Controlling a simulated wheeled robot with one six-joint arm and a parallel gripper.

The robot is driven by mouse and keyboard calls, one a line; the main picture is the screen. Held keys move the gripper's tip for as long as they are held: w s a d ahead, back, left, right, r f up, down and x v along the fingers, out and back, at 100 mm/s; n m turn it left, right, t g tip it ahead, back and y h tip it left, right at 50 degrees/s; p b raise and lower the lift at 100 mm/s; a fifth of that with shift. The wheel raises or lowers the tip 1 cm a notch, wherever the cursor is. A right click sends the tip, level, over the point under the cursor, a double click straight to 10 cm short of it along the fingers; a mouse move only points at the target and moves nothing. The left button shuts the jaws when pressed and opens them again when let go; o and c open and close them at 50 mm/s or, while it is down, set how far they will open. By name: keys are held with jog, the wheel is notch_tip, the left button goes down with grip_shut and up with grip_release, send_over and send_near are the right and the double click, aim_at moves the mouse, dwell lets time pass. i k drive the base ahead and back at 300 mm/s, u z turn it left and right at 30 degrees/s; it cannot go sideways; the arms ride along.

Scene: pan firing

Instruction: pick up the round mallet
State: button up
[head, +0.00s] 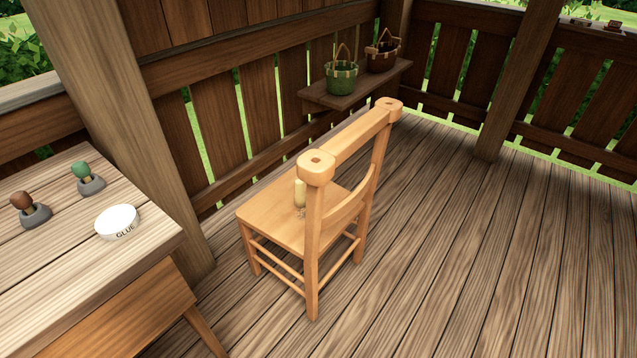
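I cannot tell for certain which thing is the round mallet. A small pale-yellow, rounded upright piece (300,192) is on the seat of the wooden chair (268,218), partly hidden by the chair's back post. Something small and thin shows just below it, too small to make out. My gripper is not in view.
A wooden table (60,290) at left holds a white dish marked GLUE (116,221), a green-topped piece (82,171) and a brown-topped piece (20,201) in grey bases. A shelf (352,92) bears a green basket (341,80) and a brown basket (382,56). The right floor is clear.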

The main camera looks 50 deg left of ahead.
aim_at(300, 194)
jog(key=u, duration=0.35)
jog(key=i, duration=0.95)
jog(key=u, duration=1.4)
jog(key=i, duration=0.7)
jog(key=u, duration=0.55)
